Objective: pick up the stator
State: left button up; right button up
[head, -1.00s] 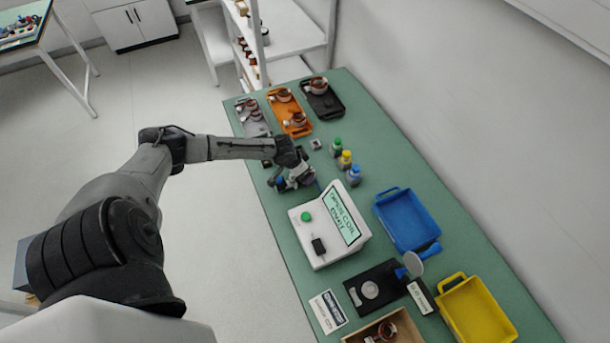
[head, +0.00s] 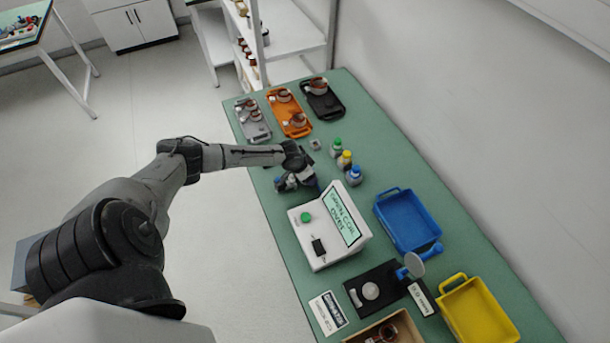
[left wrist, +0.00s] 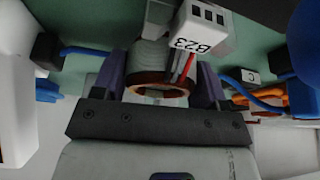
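In the left wrist view, a stator (left wrist: 158,84) with a copper-brown ring and pale body sits between the two purple fingers of my left gripper (left wrist: 160,82). My right gripper is not in view.
The white tester (head: 318,250) stands close in front of the gripper. Bottles (head: 345,160) stand to its right. Grey, orange (head: 299,129) and black trays with copper-coloured parts lie at the far end. Blue (head: 381,203) and yellow bins stand nearer. In the wrist view, blue and orange cables (left wrist: 262,92) run beside the fingers.

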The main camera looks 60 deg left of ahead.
pick_arm(q)
jog(key=shift+r, duration=0.1)
jog(key=c, duration=0.7)
